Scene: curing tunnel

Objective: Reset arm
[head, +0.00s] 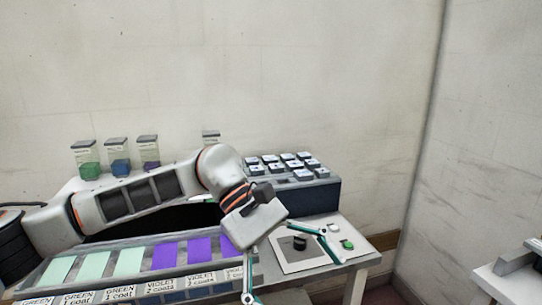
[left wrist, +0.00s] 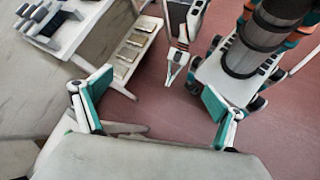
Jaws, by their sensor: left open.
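My left arm reaches in from the left in the head view, over the white table (head: 350,262). My left gripper (head: 294,280) hangs near the table's front edge with its fingers spread wide and nothing between them. In the left wrist view the left gripper (left wrist: 159,83) is open and empty, with the reddish floor beyond it. My right gripper (left wrist: 176,66) shows at the top middle of the left wrist view, away from the table; whether its fingers are apart is too small to tell. It is not in the head view.
A rack of green and violet sample cards (head: 129,261) lies under my arm. Jars (head: 118,157) stand behind it. A dark block with several pale-topped pieces (head: 312,197) is at the back right. A sheet (head: 290,262) holds a small black object (head: 300,242). A green-marked piece (head: 347,244) lies right.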

